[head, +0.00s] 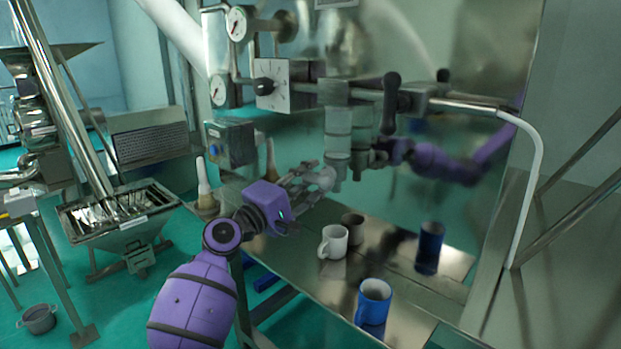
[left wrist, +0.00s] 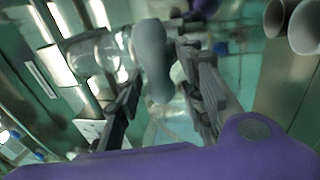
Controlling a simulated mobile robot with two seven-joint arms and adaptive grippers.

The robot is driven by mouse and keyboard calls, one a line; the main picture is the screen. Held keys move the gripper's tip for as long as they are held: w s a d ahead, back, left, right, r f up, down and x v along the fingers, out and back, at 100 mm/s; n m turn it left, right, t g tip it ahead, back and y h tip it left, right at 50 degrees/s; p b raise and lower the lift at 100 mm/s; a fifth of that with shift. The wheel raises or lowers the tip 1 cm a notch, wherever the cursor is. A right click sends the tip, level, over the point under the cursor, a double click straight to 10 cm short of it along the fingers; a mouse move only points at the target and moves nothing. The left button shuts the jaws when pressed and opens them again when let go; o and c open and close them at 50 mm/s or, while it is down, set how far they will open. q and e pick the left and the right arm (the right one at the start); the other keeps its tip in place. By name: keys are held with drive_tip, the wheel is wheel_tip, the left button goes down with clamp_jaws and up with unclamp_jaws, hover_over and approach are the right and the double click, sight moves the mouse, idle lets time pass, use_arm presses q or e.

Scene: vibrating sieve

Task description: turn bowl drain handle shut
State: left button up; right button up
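A rounded grey handle (head: 326,178) shows low beside the clear cylinder vessel (head: 338,130) on the steel panel. I take it to be the bowl drain handle. In the left wrist view the handle (left wrist: 152,58) stands between the two dark fingers, with clear glass (left wrist: 95,50) to its left. My left gripper (head: 308,178) reaches in from the left at the handle. Its fingers (left wrist: 160,75) are apart on either side of the handle, with a gap visible on the right; contact on the left cannot be told. My right gripper is in neither view.
A steel table (head: 400,265) carries a white mug (head: 333,242), a blue mug (head: 374,302) and, by the panel, what look like their reflections. A black lever (head: 391,92) hangs above right. A control box (head: 230,143) stands left. The mirror-like panel reflects my purple arm.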

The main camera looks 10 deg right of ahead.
use_arm(q)
drive_tip(key=v, duration=1.1)
drive_tip(key=shift+s+a, duration=0.2)
drive_tip(key=shift+a, duration=0.05)
drive_tip(key=shift+f, duration=0.1)
